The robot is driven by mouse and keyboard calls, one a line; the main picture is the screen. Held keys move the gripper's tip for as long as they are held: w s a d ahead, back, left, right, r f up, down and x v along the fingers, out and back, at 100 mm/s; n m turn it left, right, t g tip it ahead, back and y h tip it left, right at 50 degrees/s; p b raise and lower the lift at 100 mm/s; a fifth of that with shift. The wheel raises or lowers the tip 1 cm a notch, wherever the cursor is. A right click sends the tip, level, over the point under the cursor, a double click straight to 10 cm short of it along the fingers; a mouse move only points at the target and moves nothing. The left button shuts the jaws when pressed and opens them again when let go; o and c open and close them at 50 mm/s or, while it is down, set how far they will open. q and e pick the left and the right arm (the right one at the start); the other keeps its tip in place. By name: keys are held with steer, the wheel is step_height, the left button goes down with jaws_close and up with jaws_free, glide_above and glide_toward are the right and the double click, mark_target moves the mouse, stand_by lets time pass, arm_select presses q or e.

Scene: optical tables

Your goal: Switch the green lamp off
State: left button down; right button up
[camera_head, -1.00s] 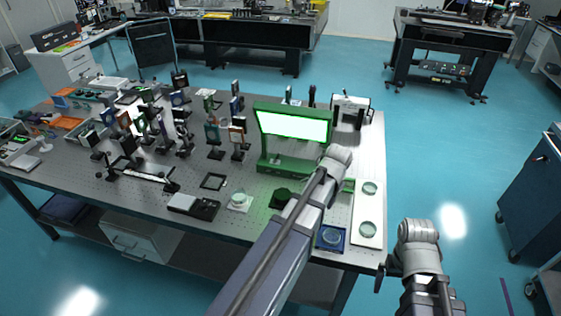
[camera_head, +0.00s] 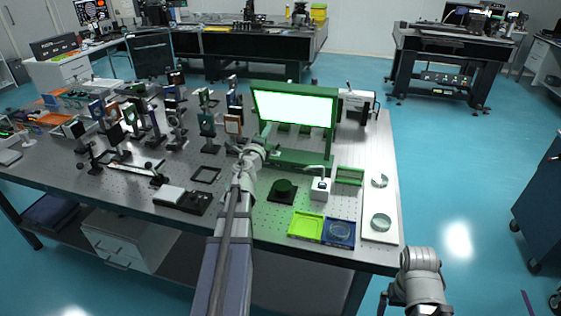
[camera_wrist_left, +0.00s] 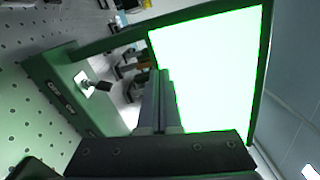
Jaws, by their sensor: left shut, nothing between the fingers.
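The green lamp (camera_head: 333,125) stands upright on the optical table, its bright white panel lit. It fills much of the left wrist view (camera_wrist_left: 210,70). A small switch (camera_wrist_left: 92,84) with a dark lever on a pale plate sits on the lamp's green base, left of the fingers in that view. My left gripper (camera_head: 267,130) is shut and empty in front of the lamp's left side. In the left wrist view its fingers (camera_wrist_left: 160,78) overlap the panel's left edge; I cannot tell whether they touch the lamp. My right gripper (camera_head: 383,303) is only partly visible, low beyond the table's front edge.
Several optic mounts (camera_head: 207,125) crowd the table left of the lamp. A green round part (camera_head: 284,186), a small white device (camera_head: 320,188), a yellow-green tray (camera_head: 306,227) and a blue tray (camera_head: 341,233) lie in front. A white board (camera_head: 380,205) with glass discs is at right.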

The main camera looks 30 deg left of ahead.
mark_target(280, 158)
arm_select(q)
steer(key=s+d+f+m+g+h+b, duration=0.1)
steer(key=s+f+m+h+b, duration=0.2)
steer(key=f+m+h, duration=0.2)
step_height(280, 158, down, 4)
steer(key=shift+s+d+m+g+h, duration=0.15)
steer(key=shift+s+m+g+h, duration=0.15)
steer(key=shift+m, duration=0.8)
arm_select(e)
step_height(280, 158, down, 5)
steer(key=shift+r, duration=0.15)
arm_select(q)
steer(key=w, duration=0.3)
steer(key=w+f+b, duration=0.1)
steer(key=w, duration=0.2)
steer(key=w+b, duration=0.1)
steer(key=w, duration=0.3)
steer(key=shift+f, duration=0.3)
arm_select(e)
steer(key=shift+f, duration=0.85)
